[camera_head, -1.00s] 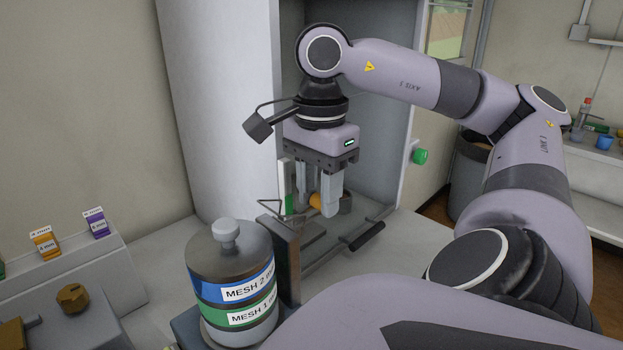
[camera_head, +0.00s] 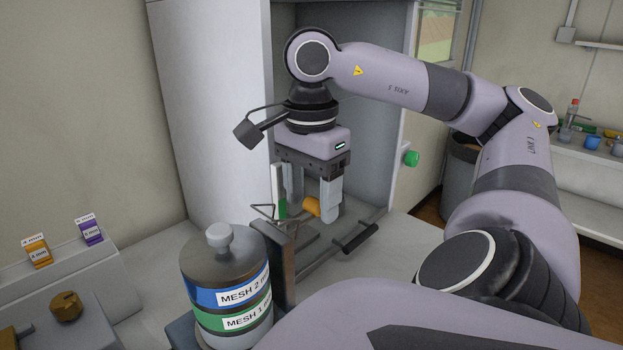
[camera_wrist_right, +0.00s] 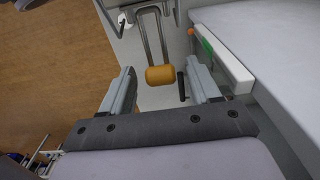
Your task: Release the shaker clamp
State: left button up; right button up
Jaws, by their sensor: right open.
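The clamp shows as an orange grip (camera_head: 312,206) on a bent metal rod, behind and right of the sieve stack (camera_head: 222,270). The stack has blue MESH 2 and green MESH 1 bands and a knobbed lid. My right gripper (camera_head: 311,211) points down at the orange grip with its jaws open. In the right wrist view the orange grip (camera_wrist_right: 160,75) lies between and just beyond the fingertips (camera_wrist_right: 162,87), with gaps on both sides. One finger partly hides the area around the grip in the head view. My left gripper is out of view.
A black-handled bar (camera_head: 362,238) sticks out right of the clamp. A tall grey cabinet (camera_head: 215,110) stands behind, with a green knob (camera_head: 411,158) at its right. Small orange (camera_head: 38,252) and purple (camera_head: 90,232) boxes sit on a ledge at left.

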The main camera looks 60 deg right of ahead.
aim_at(312, 202)
notch_tip(312, 202, up, 6)
jog(key=p, duration=0.3)
jog(key=shift+f, duration=0.35)
jog(key=shift+r, duration=0.9)
